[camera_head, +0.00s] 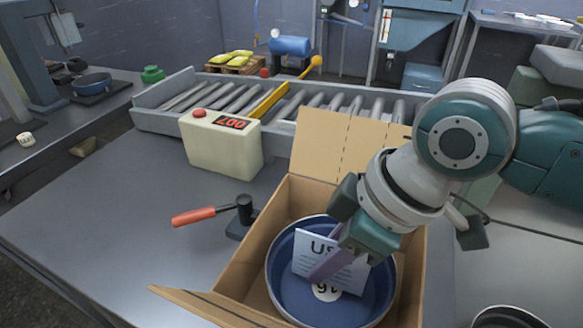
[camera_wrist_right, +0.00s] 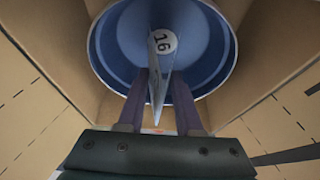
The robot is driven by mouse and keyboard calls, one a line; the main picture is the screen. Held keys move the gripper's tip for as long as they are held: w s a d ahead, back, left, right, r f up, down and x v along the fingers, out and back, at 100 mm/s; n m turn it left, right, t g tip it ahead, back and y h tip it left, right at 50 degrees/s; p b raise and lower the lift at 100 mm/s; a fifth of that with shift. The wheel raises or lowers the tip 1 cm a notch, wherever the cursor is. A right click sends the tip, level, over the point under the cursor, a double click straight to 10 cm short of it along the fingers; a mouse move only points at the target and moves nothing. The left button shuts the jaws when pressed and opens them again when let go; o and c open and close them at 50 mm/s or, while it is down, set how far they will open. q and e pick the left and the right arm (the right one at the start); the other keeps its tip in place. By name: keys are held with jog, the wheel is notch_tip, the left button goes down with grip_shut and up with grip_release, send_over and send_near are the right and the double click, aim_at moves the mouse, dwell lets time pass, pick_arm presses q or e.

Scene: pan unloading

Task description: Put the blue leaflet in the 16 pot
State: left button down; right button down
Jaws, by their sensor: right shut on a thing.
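The pot (camera_head: 281,287) is a round blue pot standing inside an open cardboard box, with a white 16 label (camera_head: 326,292) on its inner floor. The label also shows in the right wrist view (camera_wrist_right: 163,41). My right gripper (camera_head: 325,265) reaches down over the pot with its purple fingers shut on the leaflet (camera_head: 347,277). The leaflet's printed face looks pale bluish white in the head view. It shows nearly edge-on between the fingers in the right wrist view (camera_wrist_right: 158,82), tilted over the pot's opening. Whether its lower edge touches the pot is unclear. My left gripper is not in view.
The cardboard box (camera_head: 257,240) has raised flaps around the pot. A red-handled tool (camera_head: 205,215) lies left of it. A cream box with a red display (camera_head: 220,145) stands behind, before a roller conveyor (camera_head: 345,101). The table's left part (camera_head: 110,215) is clear.

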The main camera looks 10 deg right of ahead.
aim_at(330, 240)
jog(key=c, duration=0.5)
grip_release()
notch_tip(330, 240, up, 7)
jog(key=p, duration=0.7)
jog(key=shift+p, duration=0.4)
